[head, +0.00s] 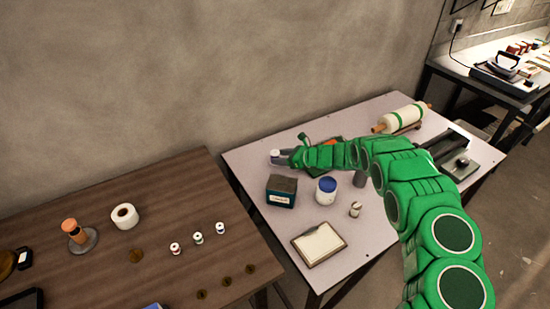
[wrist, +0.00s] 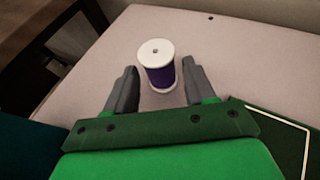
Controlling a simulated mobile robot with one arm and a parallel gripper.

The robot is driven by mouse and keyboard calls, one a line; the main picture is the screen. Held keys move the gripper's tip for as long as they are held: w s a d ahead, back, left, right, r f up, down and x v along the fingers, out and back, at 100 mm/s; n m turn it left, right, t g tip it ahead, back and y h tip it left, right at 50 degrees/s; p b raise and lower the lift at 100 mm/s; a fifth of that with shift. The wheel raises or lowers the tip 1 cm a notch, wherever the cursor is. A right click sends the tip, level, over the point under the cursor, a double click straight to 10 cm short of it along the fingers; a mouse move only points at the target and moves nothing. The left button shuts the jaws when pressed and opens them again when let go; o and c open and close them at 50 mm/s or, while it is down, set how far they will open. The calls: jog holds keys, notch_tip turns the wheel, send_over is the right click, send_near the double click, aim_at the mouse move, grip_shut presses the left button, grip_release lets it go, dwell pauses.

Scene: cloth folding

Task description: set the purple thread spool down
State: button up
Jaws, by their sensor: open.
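The purple thread spool (wrist: 160,74) has white end discs and stands upright on the pale tabletop (wrist: 215,55) in the wrist view. My gripper (wrist: 157,80) is open, with one grey finger on each side of the spool. A gap shows between the spool and each finger. In the head view my gripper (head: 279,159) is at the far left part of the pale table, and the white top of the spool (head: 275,153) shows at its fingertips. The spool's purple body is hidden or too small to tell there.
A dark teal box (head: 281,191), a blue-lidded white jar (head: 326,190) and a clipboard (head: 319,244) lie nearer on the pale table. A wrapped roll (head: 402,118) lies at the back right. A brown wooden table (head: 180,190) with several small spools stands to the left.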

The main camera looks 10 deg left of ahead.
jog(key=shift+v, duration=3.35)
